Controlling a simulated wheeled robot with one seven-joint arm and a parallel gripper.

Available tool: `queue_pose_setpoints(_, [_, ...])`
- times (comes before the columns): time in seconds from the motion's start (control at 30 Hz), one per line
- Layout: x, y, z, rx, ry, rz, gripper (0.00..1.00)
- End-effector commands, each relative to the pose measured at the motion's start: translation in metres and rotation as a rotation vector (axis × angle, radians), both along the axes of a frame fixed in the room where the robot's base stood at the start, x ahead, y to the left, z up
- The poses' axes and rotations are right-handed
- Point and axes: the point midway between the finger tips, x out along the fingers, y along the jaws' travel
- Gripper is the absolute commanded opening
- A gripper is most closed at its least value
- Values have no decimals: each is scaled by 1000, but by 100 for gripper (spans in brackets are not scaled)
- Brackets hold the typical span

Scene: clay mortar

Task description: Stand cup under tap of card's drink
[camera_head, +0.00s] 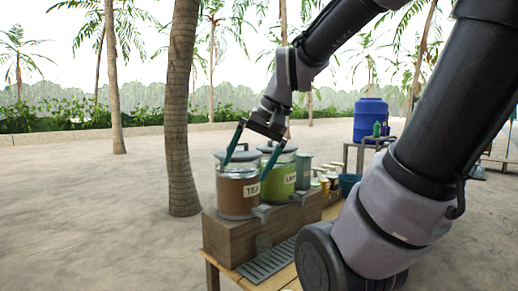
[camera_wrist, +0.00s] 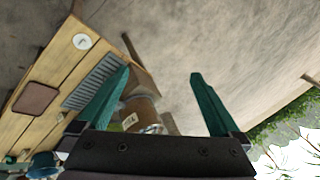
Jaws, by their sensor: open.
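My gripper (camera_head: 244,172) is open, its teal fingers pointing down in front of the upper part of the brown TEA dispenser (camera_head: 237,198). The wrist view shows both fingers (camera_wrist: 160,73) spread with nothing between their tips. A green dispenser (camera_head: 281,178), its label partly hidden, stands behind the tea one. Grey taps stick out at the tea dispenser (camera_head: 262,212) and the green one (camera_head: 298,197). I cannot make out a drink card.
The dispensers stand on a wooden block (camera_head: 222,240) on a plank table (camera_wrist: 45,75). A round white item (camera_wrist: 82,41) and a brown square mat (camera_wrist: 35,98) lie there. Small cups (camera_head: 322,178) and a teal bucket (camera_head: 348,184) stand farther back. A palm trunk (camera_head: 182,110) rises behind, left.

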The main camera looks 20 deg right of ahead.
Motion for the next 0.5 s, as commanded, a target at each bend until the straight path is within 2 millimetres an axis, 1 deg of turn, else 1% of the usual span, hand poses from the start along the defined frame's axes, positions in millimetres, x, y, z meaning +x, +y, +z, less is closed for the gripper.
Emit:
queue_pose_setpoints(0.03, [-5, -5, 11, -41, -70, 3, 100])
queue_pose_setpoints(0.1, [-8, -13, 21, -86, -140, 0, 100])
queue_pose_setpoints(0.2, [-11, -19, 30, -124, -205, -3, 100])
queue_pose_setpoints(0.3, [-13, -22, 34, -140, -231, -6, 100])
queue_pose_setpoints(0.5, [-13, -22, 35, -141, -233, -6, 100])
